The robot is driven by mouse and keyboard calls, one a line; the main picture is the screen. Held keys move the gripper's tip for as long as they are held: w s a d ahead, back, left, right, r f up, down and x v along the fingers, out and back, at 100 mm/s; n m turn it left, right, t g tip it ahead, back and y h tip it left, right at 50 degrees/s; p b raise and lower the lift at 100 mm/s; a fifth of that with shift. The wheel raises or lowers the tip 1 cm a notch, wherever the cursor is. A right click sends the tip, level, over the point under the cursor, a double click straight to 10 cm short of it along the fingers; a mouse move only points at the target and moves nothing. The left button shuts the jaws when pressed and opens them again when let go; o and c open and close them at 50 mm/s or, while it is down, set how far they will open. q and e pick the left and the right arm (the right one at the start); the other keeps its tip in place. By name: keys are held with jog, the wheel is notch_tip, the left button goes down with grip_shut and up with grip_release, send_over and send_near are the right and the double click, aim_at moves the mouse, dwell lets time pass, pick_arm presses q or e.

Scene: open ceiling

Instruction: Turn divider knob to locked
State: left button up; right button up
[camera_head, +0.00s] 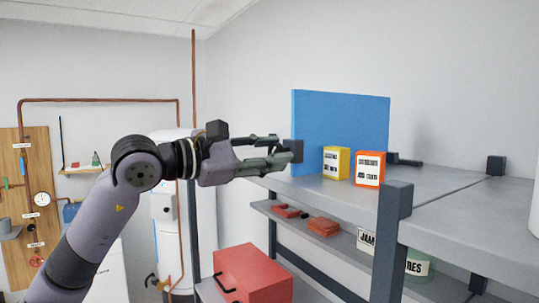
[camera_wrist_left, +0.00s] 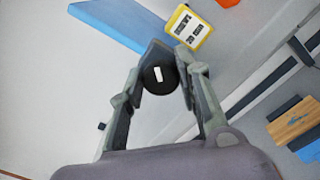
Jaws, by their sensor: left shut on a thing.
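The divider (camera_head: 340,130) is an upright blue panel on the top shelf; it also shows at the top of the left wrist view (camera_wrist_left: 125,22). The knob (camera_wrist_left: 158,76) is a round black disc with a short white mark, near the end of the panel. My left gripper (camera_head: 287,155) reaches in from the left at the panel's near left edge. In the left wrist view its fingers stand on both sides of the knob, shut on it. In the head view the fingers hide the knob. My right gripper is in neither view.
A yellow box (camera_head: 336,162) and an orange box (camera_head: 369,168) stand close right of the gripper on the grey top shelf (camera_head: 440,190). A dark corner post (camera_head: 392,240) rises in front. A red toolbox (camera_head: 252,275) sits below.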

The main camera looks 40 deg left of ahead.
pick_arm(q)
jog(key=shift+f+m, duration=0.15)
jog(key=shift+m, duration=4.45)
jog(key=shift+d, duration=0.1)
jog(key=o, duration=1.1)
jog(key=shift+s, duration=0.1)
jog(key=shift+v, duration=3.75)
